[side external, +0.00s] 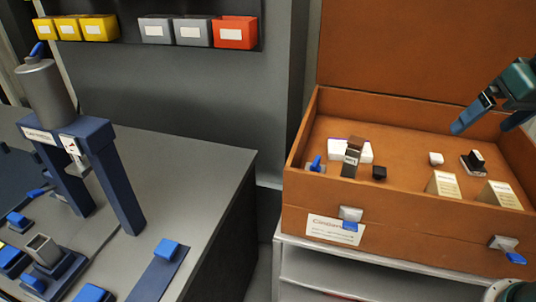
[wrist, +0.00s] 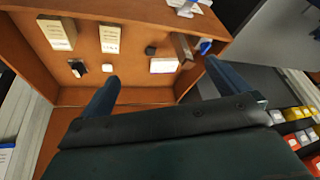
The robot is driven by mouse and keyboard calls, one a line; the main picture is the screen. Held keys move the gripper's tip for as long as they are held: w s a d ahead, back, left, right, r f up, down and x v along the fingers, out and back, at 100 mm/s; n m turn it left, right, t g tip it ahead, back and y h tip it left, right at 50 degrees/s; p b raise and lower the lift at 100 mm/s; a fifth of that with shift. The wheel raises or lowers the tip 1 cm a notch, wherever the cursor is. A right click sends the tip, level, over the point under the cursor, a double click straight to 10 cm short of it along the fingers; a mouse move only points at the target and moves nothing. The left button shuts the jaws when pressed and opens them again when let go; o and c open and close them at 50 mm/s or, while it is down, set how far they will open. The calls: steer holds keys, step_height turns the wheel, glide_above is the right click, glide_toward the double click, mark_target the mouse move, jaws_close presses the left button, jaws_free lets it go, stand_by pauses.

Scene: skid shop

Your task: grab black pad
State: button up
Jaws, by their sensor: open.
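Two dark items lie in the open orange-brown case (side external: 410,140). One is a small black block (side external: 379,173), alone on the case floor; it also shows in the wrist view (wrist: 150,50). The other is a black piece (side external: 477,157) with a pale silver side, farther right; in the wrist view it is at the left (wrist: 77,67). I cannot tell for sure which is the black pad. My gripper (side external: 483,128) is open and empty, above the right part of the case and apart from everything. In the wrist view its fingers (wrist: 159,72) are spread wide.
Near the block stand a white box (side external: 364,153), a grey-brown upright block (side external: 350,163) and a blue-handled piece (side external: 316,164). A small white block (side external: 436,158) and two cream boxes (side external: 443,185) are farther right. The case walls and raised lid surround them. A grey bench (side external: 185,160) stands left.

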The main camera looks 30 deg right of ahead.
steer(key=w+d+r+m+g, duration=0.1)
steer(key=w+d+m, duration=0.5)
steer(key=w+d, duration=0.35)
steer(key=m+g, duration=0.4)
steer(key=m, duration=1.2)
glide_above(478, 155)
step_height(478, 155, down, 21)
steer(key=shift+s+d+f+y, duration=0.1)
steer(key=shift+d+f+y, duration=0.2)
steer(key=shift+f, duration=0.2)
steer(key=shift+f, duration=4.3)
steer(key=shift+f, duration=0.15)
steer(key=shift+a+f, duration=0.2)
steer(key=shift+f, duration=2.25)
